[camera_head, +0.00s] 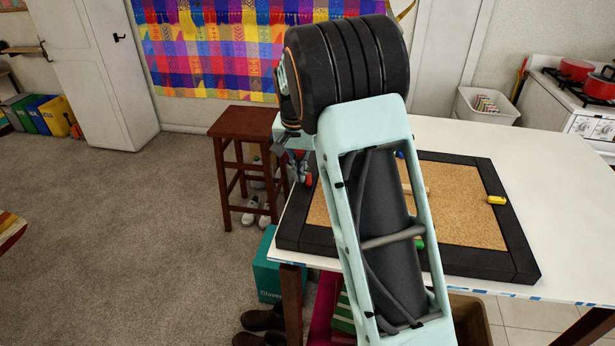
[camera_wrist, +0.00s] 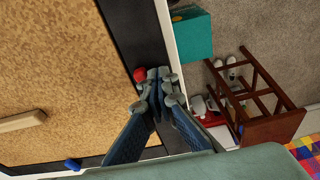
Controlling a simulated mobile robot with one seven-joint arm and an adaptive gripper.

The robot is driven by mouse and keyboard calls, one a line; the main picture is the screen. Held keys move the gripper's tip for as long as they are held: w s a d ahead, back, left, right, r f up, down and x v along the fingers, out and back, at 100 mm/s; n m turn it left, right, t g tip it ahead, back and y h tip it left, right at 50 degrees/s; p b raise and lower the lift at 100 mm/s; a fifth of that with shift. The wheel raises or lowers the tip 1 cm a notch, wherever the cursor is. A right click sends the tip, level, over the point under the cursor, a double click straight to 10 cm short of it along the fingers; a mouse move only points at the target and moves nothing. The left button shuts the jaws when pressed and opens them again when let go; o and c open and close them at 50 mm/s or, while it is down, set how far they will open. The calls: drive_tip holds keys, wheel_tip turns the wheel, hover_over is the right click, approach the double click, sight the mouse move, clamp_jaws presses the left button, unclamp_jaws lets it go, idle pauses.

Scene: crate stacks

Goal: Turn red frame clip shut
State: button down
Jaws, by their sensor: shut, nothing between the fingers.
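The red clip (camera_wrist: 140,75) sits at the inner edge of the black frame (camera_wrist: 133,32) around a cork panel (camera_wrist: 60,60). It also shows small in the head view (camera_head: 308,180), at the frame's left side. My gripper (camera_wrist: 160,78) is shut and empty over the black border. Its fingertips are just right of the red clip in the wrist view, close beside it; I cannot tell whether they touch it. The fingertips hide part of the border. In the head view my gripper (camera_head: 300,170) is small and partly hidden by my arm.
A yellow clip (camera_head: 497,200), a green clip (camera_head: 419,244) and a blue clip (camera_wrist: 72,164) are on other frame sides. A pale wooden bar (camera_wrist: 22,121) lies on the cork. The white table (camera_head: 570,240) is clear around the frame. A brown stool (camera_head: 240,122) stands beyond the table edge.

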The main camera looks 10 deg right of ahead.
sight(309, 181)
drive_tip(key=shift+s+d, duration=0.35)
drive_tip(key=shift+d, duration=0.1)
idle(0.5)
drive_tip(key=shift+d, duration=0.85)
idle(0.6)
drive_tip(key=shift+s, duration=0.15)
drive_tip(key=shift+s, duration=0.15)
drive_tip(key=shift+a+r, duration=0.1)
drive_tip(key=shift+r+p, duration=2.3)
drive_tip(key=shift+r, duration=1.1)
drive_tip(key=shift+a, duration=0.1)
